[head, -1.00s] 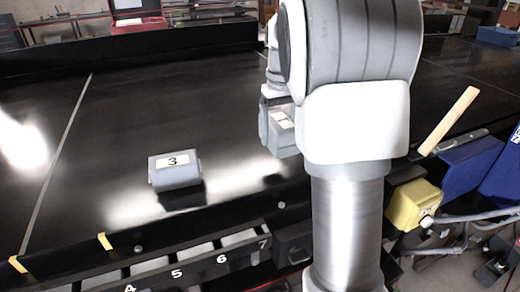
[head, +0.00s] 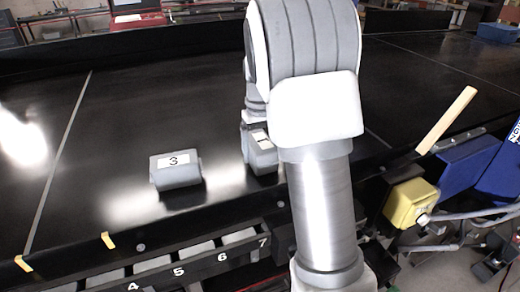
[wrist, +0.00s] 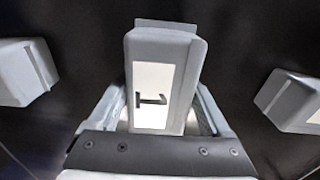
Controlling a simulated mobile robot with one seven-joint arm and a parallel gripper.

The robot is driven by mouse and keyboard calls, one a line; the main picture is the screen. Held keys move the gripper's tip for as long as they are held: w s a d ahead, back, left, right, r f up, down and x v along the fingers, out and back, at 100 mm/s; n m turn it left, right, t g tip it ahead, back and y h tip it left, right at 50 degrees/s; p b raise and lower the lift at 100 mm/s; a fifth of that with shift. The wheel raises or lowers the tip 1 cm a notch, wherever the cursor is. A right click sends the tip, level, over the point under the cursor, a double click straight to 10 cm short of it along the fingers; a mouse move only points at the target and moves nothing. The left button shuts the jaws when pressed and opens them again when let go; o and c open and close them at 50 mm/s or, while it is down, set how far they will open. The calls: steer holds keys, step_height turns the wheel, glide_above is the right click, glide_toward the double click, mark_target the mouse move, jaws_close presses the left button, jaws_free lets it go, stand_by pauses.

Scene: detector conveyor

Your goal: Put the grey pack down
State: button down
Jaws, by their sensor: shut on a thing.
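My gripper (wrist: 160,112) is shut on a grey pack (wrist: 162,60) with a white label, which shows a sideways digit that looks like a 1. In the head view the held grey pack (head: 262,160) is low over the black conveyor surface (head: 110,130), just left of my arm. I cannot tell whether its underside touches the surface. My arm hides part of the belt behind and to the right of it.
A grey pack labelled 3 (head: 177,171) lies to the left, apart from the held one. The wrist view shows a grey pack at the left edge (wrist: 22,75) and another at the right edge (wrist: 293,100). A numbered rack (head: 190,262) runs along the front. A yellow box (head: 410,204) is at right.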

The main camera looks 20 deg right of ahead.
steer(key=shift+f, duration=0.15)
jaws_free()
